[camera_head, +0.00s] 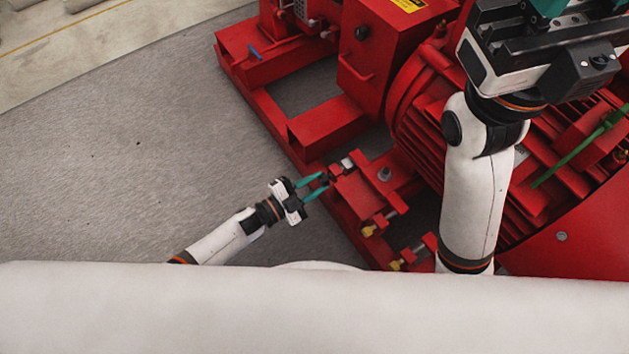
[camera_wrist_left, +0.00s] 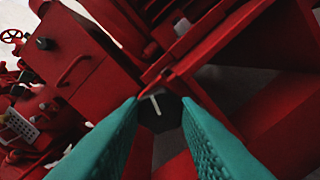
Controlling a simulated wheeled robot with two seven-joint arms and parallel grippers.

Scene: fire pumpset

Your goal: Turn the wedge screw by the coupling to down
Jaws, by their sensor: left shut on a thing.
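The wedge screw (camera_wrist_left: 155,115) shows in the left wrist view as a dark round head with a pale line across it, between my fingertips. The line runs close to upright in that view, slightly tilted. The fingers cover both its sides. In the head view my left gripper (camera_head: 322,182) reaches in from the left to the red frame's near edge. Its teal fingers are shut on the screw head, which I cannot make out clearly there. My right gripper (camera_head: 543,45) is at the top right, over the pumpset; its fingertips are cut off by the frame edge.
The red pumpset frame (camera_head: 262,112) runs diagonally to the right of my left gripper. A finned red motor (camera_head: 425,90) lies beyond. Brass-coloured fittings (camera_head: 370,230) sit along the near frame. Grey floor (camera_head: 130,150) on the left is clear.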

